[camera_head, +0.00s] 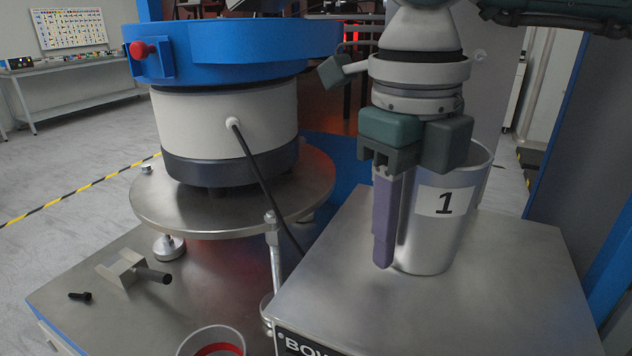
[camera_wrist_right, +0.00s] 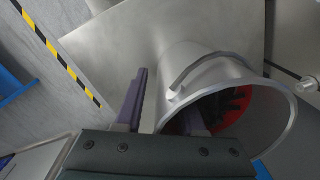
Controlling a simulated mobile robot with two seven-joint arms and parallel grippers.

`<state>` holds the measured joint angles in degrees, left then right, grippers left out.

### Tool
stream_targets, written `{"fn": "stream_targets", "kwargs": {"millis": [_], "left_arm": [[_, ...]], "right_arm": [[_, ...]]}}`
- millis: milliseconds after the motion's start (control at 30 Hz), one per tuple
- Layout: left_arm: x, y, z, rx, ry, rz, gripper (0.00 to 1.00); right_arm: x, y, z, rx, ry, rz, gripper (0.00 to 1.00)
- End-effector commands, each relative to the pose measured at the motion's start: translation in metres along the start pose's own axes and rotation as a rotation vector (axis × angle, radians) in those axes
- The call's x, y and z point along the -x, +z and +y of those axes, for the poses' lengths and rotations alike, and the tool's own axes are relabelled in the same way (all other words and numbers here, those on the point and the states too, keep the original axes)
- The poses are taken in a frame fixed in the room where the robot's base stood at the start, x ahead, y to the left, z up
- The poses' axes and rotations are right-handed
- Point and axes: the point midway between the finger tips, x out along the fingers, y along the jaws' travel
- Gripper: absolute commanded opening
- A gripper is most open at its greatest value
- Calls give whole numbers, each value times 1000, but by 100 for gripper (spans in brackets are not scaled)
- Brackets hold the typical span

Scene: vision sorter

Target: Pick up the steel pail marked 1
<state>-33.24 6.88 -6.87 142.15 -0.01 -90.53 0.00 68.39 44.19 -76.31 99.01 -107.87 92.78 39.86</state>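The steel pail marked 1 (camera_head: 437,225) stands upright on a steel-topped stand (camera_head: 510,300), with its label facing the head camera. The right wrist view shows its rim, handle and red inside with dark parts in it (camera_wrist_right: 215,68). My right gripper (camera_head: 392,215) points down at the pail's left side. In the right wrist view my right gripper (camera_wrist_right: 168,110) is open, one purple finger outside the pail wall and the other over or inside its mouth. A gap shows between the outer finger and the wall. My left gripper is not in view.
A blue and white bowl feeder (camera_head: 225,120) stands on a round steel plate (camera_head: 165,205) at left. A metal bracket (camera_head: 128,272), a black bolt (camera_head: 80,296) and a red-lined container (camera_head: 212,338) are on the lower bench. The stand's front top is clear.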

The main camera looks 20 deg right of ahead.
Motion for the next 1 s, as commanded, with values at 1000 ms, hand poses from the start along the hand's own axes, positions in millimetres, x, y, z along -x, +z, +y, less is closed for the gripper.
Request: {"fn": "stream_targets", "kwargs": {"millis": [1000], "left_arm": [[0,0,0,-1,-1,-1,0]], "right_arm": [[1,0,0,0,1,0,0]]}}
